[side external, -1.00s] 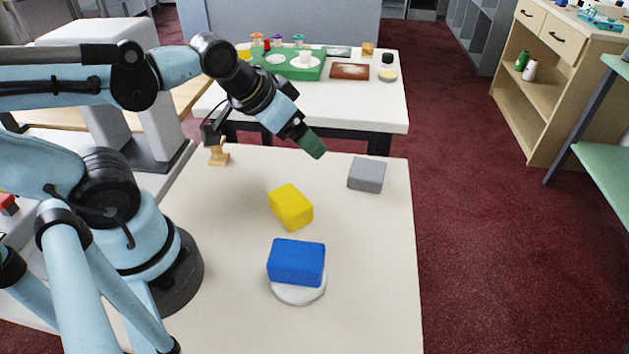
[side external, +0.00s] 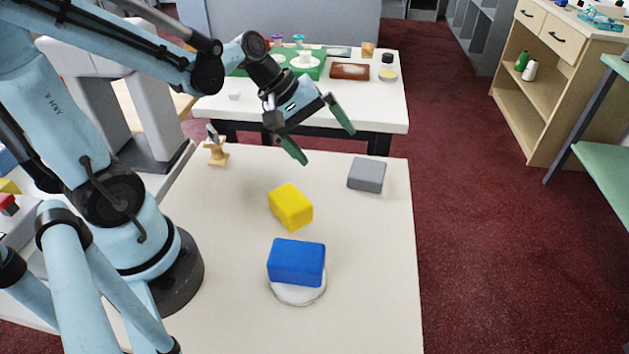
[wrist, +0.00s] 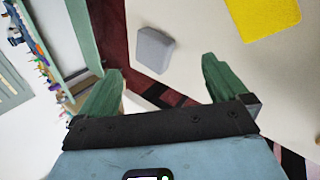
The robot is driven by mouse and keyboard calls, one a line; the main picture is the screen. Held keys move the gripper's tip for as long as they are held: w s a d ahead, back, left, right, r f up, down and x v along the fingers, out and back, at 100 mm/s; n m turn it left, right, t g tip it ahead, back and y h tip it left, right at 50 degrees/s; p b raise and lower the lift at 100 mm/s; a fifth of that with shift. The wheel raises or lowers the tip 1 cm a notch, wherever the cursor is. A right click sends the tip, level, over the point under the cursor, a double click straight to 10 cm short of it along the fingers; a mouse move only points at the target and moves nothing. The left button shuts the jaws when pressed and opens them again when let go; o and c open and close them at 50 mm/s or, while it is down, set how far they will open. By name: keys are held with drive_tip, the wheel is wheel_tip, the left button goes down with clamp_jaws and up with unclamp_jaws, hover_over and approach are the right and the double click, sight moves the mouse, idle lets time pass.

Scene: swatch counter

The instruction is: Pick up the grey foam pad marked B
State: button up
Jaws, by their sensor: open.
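A grey foam pad (side external: 367,175) lies on the cream table near its far right corner. No letter mark can be read on it. It also shows in the wrist view (wrist: 153,50), ahead of the gap between the fingers. My gripper (side external: 322,140) is open and empty, with green fingers spread, above and to the left of the grey pad and not touching it. The wrist view also shows my gripper (wrist: 158,84) with nothing between its fingers.
A yellow block (side external: 291,207) lies left of the grey pad. A blue block (side external: 296,262) sits on a white round disc (side external: 299,295) nearer the camera. A small wooden stand (side external: 217,153) is at the back left. A second table (side external: 345,105) stands behind.

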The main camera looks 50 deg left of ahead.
drive_tip(key=w+a+f+n+h, duration=0.1)
drive_tip(key=n, duration=0.2)
drive_tip(key=w+a+f+n+t+h, duration=0.1)
drive_tip(key=n+h, duration=0.1)
drive_tip(key=n, duration=0.2)
drive_tip(key=w+a+f+n+h, duration=0.1)
drive_tip(key=a+f+n+h, duration=0.1)
drive_tip(key=n, duration=0.1)
drive_tip(key=shift+w+n+t, duration=0.3)
drive_tip(key=shift+n, duration=0.1)
drive_tip(key=shift+s+a+f+n+t+h, duration=0.15)
drive_tip(key=shift+a+n+h, duration=0.15)
drive_tip(key=shift+n, duration=0.25)
drive_tip(key=shift+a+f+n+t+h, duration=0.15)
drive_tip(key=shift+n+h, duration=0.25)
drive_tip(key=shift+n, duration=0.15)
approach(381, 171)
drive_tip(key=shift+w+d+f, duration=0.3)
drive_tip(key=shift+d+f, duration=0.2)
drive_tip(key=shift+d, duration=0.2)
drive_tip(key=shift+x, duration=2.8)
drive_tip(key=shift+w+r, duration=0.1)
drive_tip(key=shift+w, duration=0.1)
drive_tip(key=shift+c, duration=0.5)
drive_tip(key=c, duration=0.8)
drive_tip(key=shift+o, duration=0.2)
drive_tip(key=shift+r, duration=0.15)
